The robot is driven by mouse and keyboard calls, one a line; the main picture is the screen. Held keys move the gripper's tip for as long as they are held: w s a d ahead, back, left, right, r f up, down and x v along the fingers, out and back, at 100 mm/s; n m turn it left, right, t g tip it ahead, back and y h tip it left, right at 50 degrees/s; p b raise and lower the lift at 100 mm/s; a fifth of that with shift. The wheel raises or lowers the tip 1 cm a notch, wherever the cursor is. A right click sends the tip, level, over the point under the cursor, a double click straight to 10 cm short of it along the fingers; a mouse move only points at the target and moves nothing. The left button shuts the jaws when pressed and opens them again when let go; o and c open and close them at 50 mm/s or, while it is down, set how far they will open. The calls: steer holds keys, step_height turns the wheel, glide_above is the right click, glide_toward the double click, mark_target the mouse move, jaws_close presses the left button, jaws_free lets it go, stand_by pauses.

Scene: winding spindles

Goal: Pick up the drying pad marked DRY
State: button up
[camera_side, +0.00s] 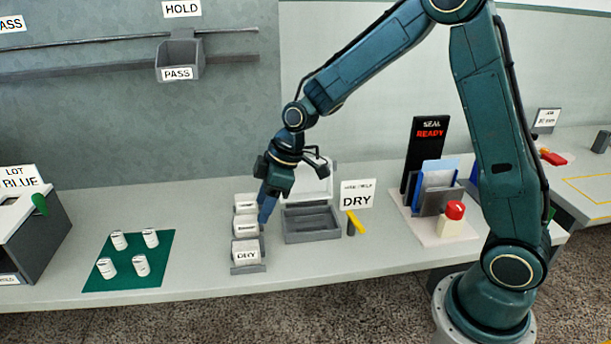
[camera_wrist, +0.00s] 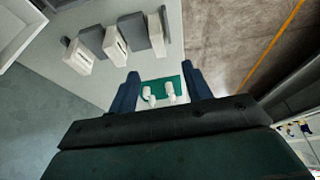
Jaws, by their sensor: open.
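The drying pad marked DRY (camera_side: 246,251) is a white block at the near end of a short row in the side view. It sits in a grey holder (camera_side: 248,268). Two similar white blocks (camera_side: 246,227) stand behind it, their marks too small to read. My gripper (camera_side: 266,212) points down beside the row's right edge, by the farther blocks. In the wrist view my gripper (camera_wrist: 160,84) has its blue fingers apart with nothing held between them. White blocks (camera_wrist: 115,46) show up and left of the fingers; I cannot tell which is marked DRY.
An open grey box (camera_side: 312,238) stands right of the row, beside a DRY sign (camera_side: 356,196) and a yellow-handled lever (camera_side: 356,222). A green mat (camera_side: 125,278) with several white spindles lies left. A red-topped button (camera_side: 454,212) stands farther right. Bench between mat and row is clear.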

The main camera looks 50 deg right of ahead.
mark_target(247, 243)
steer(key=x, duration=0.8)
steer(key=shift+f, duration=0.25)
steer(key=shift+w+a+f, duration=0.1)
steer(key=shift+x, duration=2.5)
steer(key=shift+w, duration=0.15)
steer(key=c, duration=1.1)
